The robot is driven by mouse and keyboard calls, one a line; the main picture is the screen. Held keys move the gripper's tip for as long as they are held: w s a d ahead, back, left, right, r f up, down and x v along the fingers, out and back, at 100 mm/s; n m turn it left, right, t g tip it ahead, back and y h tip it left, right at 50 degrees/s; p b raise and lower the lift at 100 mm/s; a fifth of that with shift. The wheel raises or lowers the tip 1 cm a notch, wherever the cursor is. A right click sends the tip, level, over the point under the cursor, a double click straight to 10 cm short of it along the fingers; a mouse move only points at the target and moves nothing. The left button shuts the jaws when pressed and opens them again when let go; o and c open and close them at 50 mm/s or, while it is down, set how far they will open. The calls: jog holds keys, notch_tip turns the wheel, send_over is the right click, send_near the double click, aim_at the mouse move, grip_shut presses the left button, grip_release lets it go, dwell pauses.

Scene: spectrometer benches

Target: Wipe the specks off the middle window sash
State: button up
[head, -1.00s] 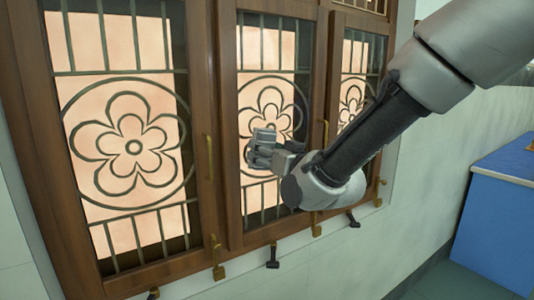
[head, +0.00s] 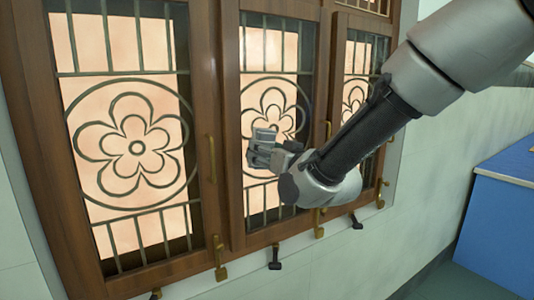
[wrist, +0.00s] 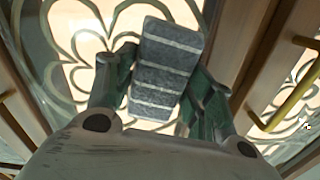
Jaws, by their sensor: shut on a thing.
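The middle window sash (head: 230,130) has a brown wooden frame, glass and a flower-shaped grille. My gripper (head: 265,150) is in front of its lower glass, over the lower left of the flower. In the wrist view my gripper (wrist: 160,85) is shut on a grey block-like pad with pale stripes (wrist: 167,68). The pad faces the pane and grille; I cannot tell whether it touches the glass. No specks can be made out on the sash at this size, and part of the pane is hidden behind my gripper and arm.
A left sash (head: 135,150) and a right sash (head: 358,90) with like grilles flank the middle one. Brass handles (head: 211,158) and dark latches (head: 275,257) stick out from the frames. A blue cabinet (head: 498,215) stands at the right.

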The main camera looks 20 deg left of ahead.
jog(key=shift+w+a, duration=0.2)
jog(key=w+d, duration=0.2)
jog(key=w, duration=0.1)
jog(key=shift+d, duration=0.25)
jog(key=shift+s+a, duration=0.9)
jog(key=shift+s, duration=0.1)
jog(key=shift+s+a+r, duration=0.1)
jog(key=shift+s+a, duration=0.35)
jog(key=shift+a, duration=0.05)
jog(key=shift+c, duration=0.8)
jog(key=shift+s, duration=0.1)
jog(key=shift+v, duration=2.9)
